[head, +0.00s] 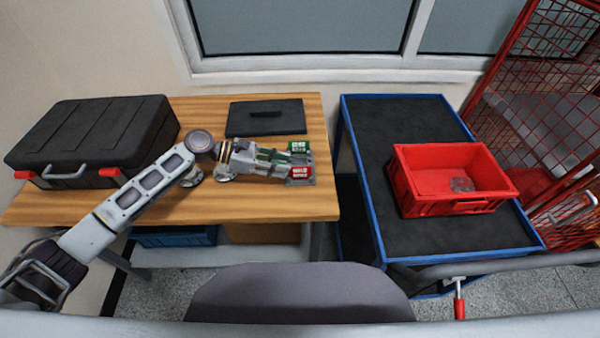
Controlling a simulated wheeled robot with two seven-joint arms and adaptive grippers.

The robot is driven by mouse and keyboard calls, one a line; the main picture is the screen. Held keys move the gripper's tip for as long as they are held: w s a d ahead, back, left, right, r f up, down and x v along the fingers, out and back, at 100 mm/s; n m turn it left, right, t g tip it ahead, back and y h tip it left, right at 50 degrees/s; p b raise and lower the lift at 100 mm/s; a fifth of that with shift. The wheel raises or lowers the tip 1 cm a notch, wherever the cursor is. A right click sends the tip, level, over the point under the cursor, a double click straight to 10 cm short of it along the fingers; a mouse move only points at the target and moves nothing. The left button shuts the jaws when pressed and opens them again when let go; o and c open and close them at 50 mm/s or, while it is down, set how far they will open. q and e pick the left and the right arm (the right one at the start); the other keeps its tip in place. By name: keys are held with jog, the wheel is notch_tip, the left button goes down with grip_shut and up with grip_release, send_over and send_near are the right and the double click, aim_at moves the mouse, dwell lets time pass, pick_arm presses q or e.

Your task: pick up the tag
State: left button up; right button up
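A green tag (297,147) and a red tag (300,173) with white print lie near the right end of the wooden table (250,203). I cannot tell from the view which one is the task's tag. My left arm reaches across the table from the lower left. My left gripper (284,159) is low over the table, its fingertips at the left edges of the tags and partly covering that spot. Whether its fingers are apart or closed on a tag is too small to tell. My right gripper is out of view.
A black case (95,135) stands at the table's left. A flat black handled lid or plate (265,117) lies behind my gripper. On the right, a blue-edged cart (400,125) carries a red bin (450,205) holding a clear round item. A red mesh cage (535,50) stands beyond.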

aim_at(300, 173)
pick_arm(q)
jog(key=shift+d+f, duration=0.3)
jog(key=shift+d, duration=0.35)
jog(key=shift+x, duration=2.55)
jog(key=shift+s, duration=0.1)
grip_shut()
